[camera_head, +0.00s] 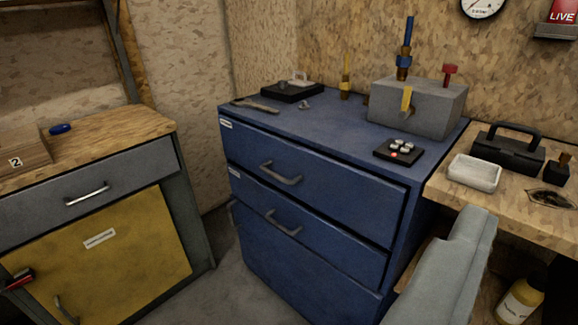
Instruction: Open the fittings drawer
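A blue cabinet (330,130) stands in the middle. Its upper drawer (340,193) is shut, with a grey bar handle (281,173) and a small label (226,124) too small to read. The drawer below it (335,238) also looks shut, with a handle (284,223) and a label (234,172) I cannot read. A third blue front (290,275) sits lowest. I cannot tell which one is the fittings drawer. My gripper's fingers do not show. A grey form, possibly part of my arm, rises at the lower right and hides the cabinet's lower right side.
The left bench has a shut grey drawer (110,172) and a yellow door (110,245). A red and black object (20,279) shows at the left edge. A grey block (418,105) with fittings stands on the cabinet. The right bench holds a white tray (474,172) and black toolbox (508,150).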

